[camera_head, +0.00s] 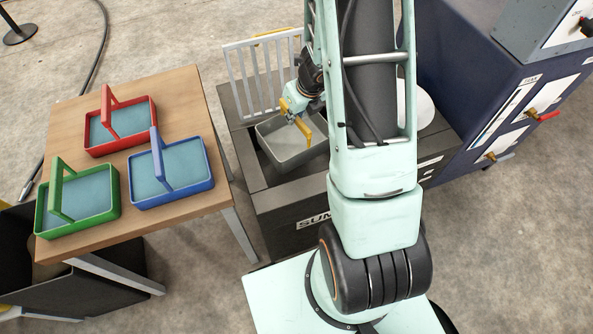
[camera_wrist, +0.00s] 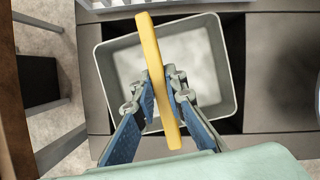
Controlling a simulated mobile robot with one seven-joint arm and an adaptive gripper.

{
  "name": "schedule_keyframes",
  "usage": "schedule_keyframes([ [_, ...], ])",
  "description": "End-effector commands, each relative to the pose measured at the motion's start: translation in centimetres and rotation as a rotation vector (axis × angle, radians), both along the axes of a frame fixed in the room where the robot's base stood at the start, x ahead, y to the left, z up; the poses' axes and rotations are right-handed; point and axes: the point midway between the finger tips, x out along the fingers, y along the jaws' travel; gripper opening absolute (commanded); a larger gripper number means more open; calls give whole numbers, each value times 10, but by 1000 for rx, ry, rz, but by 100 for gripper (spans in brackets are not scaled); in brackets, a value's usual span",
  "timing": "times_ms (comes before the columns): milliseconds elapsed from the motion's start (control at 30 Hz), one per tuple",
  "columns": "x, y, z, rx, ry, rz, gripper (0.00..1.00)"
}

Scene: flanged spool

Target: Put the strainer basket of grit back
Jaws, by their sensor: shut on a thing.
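The strainer basket (camera_head: 297,158) is a grey, open, square tub with a yellow arched handle (camera_head: 304,128). Pale grey-white contents cover its floor in the wrist view (camera_wrist: 198,60). My gripper (camera_head: 291,110) is shut on the handle, with its two blue-padded fingers (camera_wrist: 159,95) on either side of the yellow bar. The basket is at the dark opening of the grey sump box (camera_head: 285,200), slightly turned against its edges. Dark gaps show beside it. I cannot tell whether it hangs or rests there.
A pale slatted grate (camera_head: 240,80) stands upright behind the sump. A wooden table (camera_head: 185,90) at left holds red (camera_head: 148,142), blue (camera_head: 175,198) and green (camera_head: 85,222) handled trays. A dark blue cabinet (camera_head: 455,95) with valve levers stands right. My arm hides part of the sump.

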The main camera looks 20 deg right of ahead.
Motion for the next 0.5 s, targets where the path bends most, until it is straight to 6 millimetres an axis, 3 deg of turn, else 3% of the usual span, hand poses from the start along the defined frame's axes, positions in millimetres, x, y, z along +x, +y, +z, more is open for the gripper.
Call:
schedule_keyframes([
  [33, -1, -3, -15, -1, 0, -32, 0],
  [200, -5, -14, -33, -1, 1, -134, 0],
  [500, -9, -21, -47, 0, 4, -207, 0],
])
